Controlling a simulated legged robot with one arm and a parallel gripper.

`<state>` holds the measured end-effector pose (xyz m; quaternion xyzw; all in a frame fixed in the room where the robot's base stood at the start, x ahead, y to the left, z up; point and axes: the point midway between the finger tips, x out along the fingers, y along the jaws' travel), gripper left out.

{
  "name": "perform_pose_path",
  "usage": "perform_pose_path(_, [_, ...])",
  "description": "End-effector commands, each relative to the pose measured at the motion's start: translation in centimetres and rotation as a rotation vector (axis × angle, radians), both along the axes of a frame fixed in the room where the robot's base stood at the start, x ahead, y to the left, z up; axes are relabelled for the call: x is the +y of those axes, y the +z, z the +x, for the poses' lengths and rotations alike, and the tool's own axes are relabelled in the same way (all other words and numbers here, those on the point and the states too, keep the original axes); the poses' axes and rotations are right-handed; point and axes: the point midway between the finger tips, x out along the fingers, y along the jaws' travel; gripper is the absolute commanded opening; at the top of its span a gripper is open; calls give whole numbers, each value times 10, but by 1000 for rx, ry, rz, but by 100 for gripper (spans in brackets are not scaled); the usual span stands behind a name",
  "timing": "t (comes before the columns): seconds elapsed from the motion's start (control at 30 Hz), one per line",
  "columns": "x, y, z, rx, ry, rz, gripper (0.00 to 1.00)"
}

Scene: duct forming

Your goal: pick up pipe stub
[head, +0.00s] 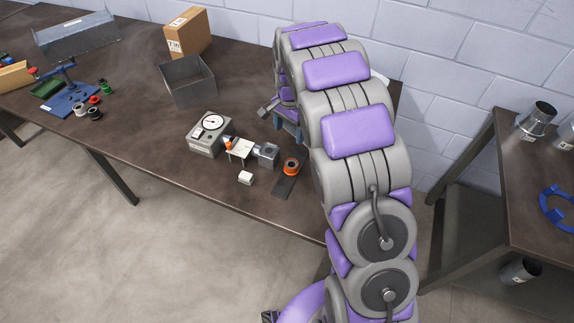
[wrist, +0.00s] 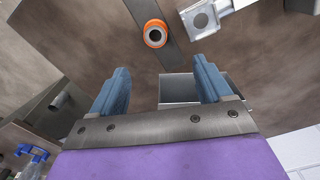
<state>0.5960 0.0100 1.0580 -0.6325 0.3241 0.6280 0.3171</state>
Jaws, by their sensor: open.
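No part is clearly marked as the pipe stub. A short round piece with an orange rim (head: 291,166) stands on a dark strip on the workbench, and it shows in the wrist view (wrist: 155,34) just beyond my fingertips. Metal pipe pieces also show at the right, one on the side table (head: 536,118) and one below the tabletop (head: 519,270). My gripper (wrist: 162,68) is open, with its blue fingers apart and nothing between them. In the head view my arm hides most of it.
A gauge box (head: 209,134), a white plate (head: 240,149) and a grey block with a round hole (head: 267,152) stand left of the orange-rimmed piece. An open metal box (head: 188,82) and a cardboard carton (head: 187,32) stand farther back. Bare tabletop lies left of the gauge.

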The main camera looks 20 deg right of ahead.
Motion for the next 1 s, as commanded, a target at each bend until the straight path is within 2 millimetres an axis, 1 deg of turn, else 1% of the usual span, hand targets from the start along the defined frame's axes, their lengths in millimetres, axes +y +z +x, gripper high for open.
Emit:
perform_pose_path(0.03, [-4,-4,0,1,-5,4,78])
perform_pose_path(0.13, [-4,-14,0,3,-5,4,78])
perform_pose_path(0.27, [7,-38,-1,10,-1,-8,78])
perform_pose_path(0.4, [19,-66,-1,7,-1,-19,78])
perform_pose_path(0.5, [22,-85,-1,8,0,-23,78])
perform_pose_path(0.6, [18,-104,0,4,0,-19,78])
perform_pose_path(0.7, [10,-118,0,5,-2,-12,78])
perform_pose_path(0.87, [-2,-128,0,8,-3,-4,78])
perform_pose_path(0.97, [-5,-138,-1,11,-4,-5,78])
perform_pose_path(1.0, [-5,-145,-1,14,-6,-5,78])
